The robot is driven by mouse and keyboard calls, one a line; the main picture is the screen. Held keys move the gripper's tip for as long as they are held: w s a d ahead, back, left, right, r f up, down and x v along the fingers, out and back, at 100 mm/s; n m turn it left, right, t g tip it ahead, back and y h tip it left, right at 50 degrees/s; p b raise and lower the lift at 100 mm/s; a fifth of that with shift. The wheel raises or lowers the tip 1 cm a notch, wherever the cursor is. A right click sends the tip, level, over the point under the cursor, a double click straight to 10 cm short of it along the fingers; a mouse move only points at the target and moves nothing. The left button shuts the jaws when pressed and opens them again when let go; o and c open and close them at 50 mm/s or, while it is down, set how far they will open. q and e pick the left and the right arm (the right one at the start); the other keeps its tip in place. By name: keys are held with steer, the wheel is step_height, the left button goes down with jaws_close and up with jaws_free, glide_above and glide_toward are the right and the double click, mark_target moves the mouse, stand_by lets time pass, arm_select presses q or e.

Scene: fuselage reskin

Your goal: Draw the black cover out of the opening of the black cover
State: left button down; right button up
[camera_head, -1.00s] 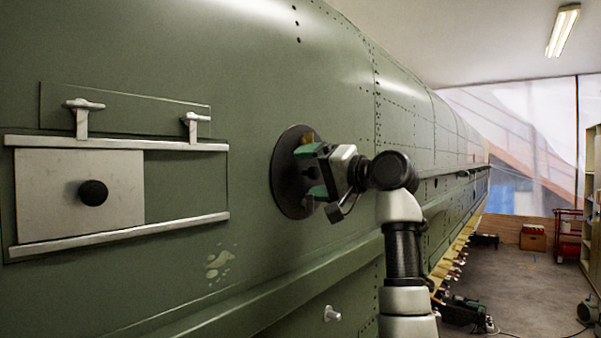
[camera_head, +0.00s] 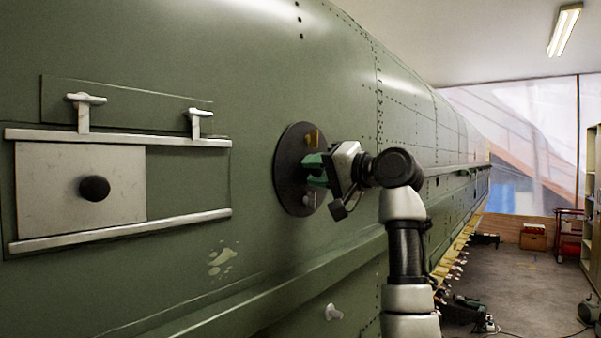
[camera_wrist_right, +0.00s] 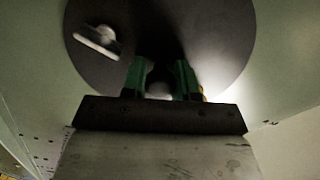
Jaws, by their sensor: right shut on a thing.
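The black cover (camera_head: 292,154) is a round dark disc on the green fuselage side, right of centre in the head view. It looks flush or nearly so with the skin, and no opening shows around it. My right gripper (camera_head: 314,170) is in front of the disc with its green fingers close together, shut on a part at its middle. A pale T-shaped handle (camera_wrist_right: 98,41) shows on the disc there. My left gripper is not in view.
A pale sliding plate (camera_head: 55,195) with a black knob (camera_head: 94,188) sits between two rails on the left. Two T-handles (camera_head: 84,110) stand above it. A ledge (camera_head: 300,268) runs along below. The floor (camera_head: 530,290) on the right is mostly free.

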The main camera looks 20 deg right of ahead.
mark_target(321, 171)
steer(key=shift+s+d+f, duration=0.1)
steer(key=shift+v, duration=0.8)
steer(key=shift+d+b, duration=0.1)
steer(key=shift+b, duration=0.2)
steer(key=shift+s, duration=0.1)
steer(key=b+v, duration=0.1)
steer(key=v, duration=0.3)
steer(key=shift+b, duration=0.35)
